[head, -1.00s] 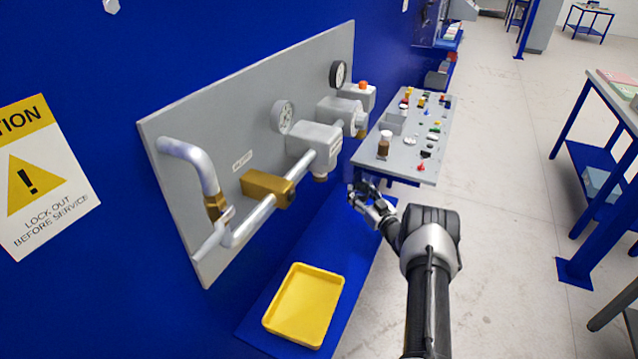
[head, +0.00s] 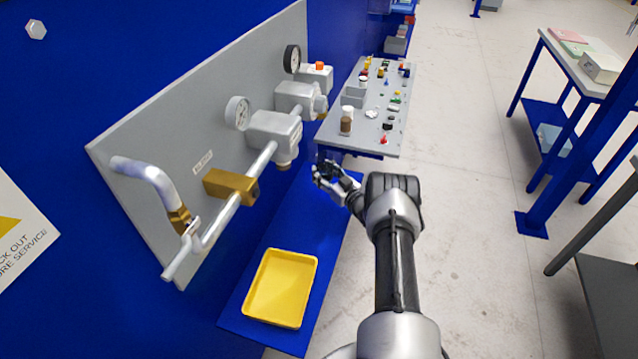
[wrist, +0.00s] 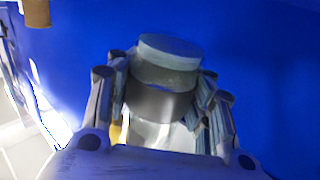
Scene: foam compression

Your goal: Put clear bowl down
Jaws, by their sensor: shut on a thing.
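My gripper (wrist: 160,100) is shut on the clear bowl (wrist: 168,62). In the wrist view the bowl looks like a pale, see-through round vessel, with a grey band between the fingers. Its lower part is partly hidden by the fingers. In the head view my gripper (head: 328,174) is above the far part of the blue bench, short of the grey table. The bowl cannot be made out clearly there.
A yellow tray (head: 280,288) lies on the near part of the blue bench (head: 306,222); bare bench lies beyond it. A grey pipe panel (head: 125,165) stands at left. A grey table (head: 345,138) holds a brown jar (head: 346,125) and several small items.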

